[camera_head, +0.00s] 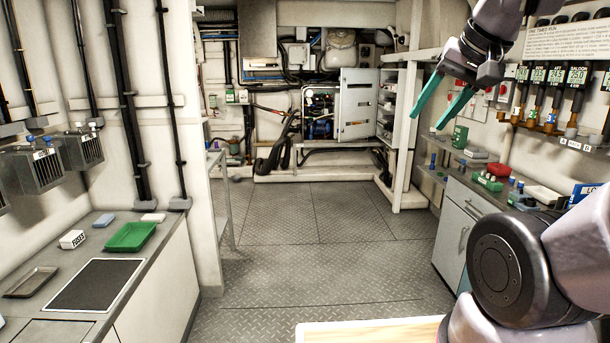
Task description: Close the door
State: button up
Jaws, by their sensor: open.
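A pale grey-white door (358,105) stands open at the chiller frame (310,172) against the far wall. It is to the right of the opening, where blue and dark machinery (319,116) shows uncovered. Small dark fittings show on the door; I cannot tell which is a handle. My gripper (428,122) hangs at the upper right with its two green fingers apart and nothing between them. It is much nearer to me than the door and touches nothing that I can see.
Free chequered metal floor (320,225) leads to the chiller. A left counter (180,235) holds a green tray (131,236) and small boxes. A right cabinet (455,228) with cluttered top and a white post (405,130) narrow the way. A wooden surface (370,332) is close in front.

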aim_at(349, 109)
jog(key=i, duration=1.3)
jog(key=i+u, duration=0.1)
jog(key=i, duration=1.2)
jog(key=i+l, duration=0.15)
jog(key=i, duration=1.15)
jog(key=i+j, duration=0.1)
jog(key=i, duration=2)
jog(key=i+j+u, duration=0.15)
jog(key=i+u, duration=0.3)
jog(key=i, duration=0.15)
jog(key=i+u, duration=0.45)
jog(key=i, duration=0.2)
jog(key=i+l+u, duration=0.45)
jog(key=i+j+u, duration=0.15)
jog(key=i, duration=0.55)
jog(key=i+j+u, duration=0.1)
jog(key=i, duration=0.55)
jog(key=j+z, duration=0.1)
jog(key=z, duration=3.55)
jog(key=i+l, duration=0.1)
jog(key=i, duration=0.25)
jog(key=i+l+u, duration=0.1)
jog(key=i, duration=0.2)
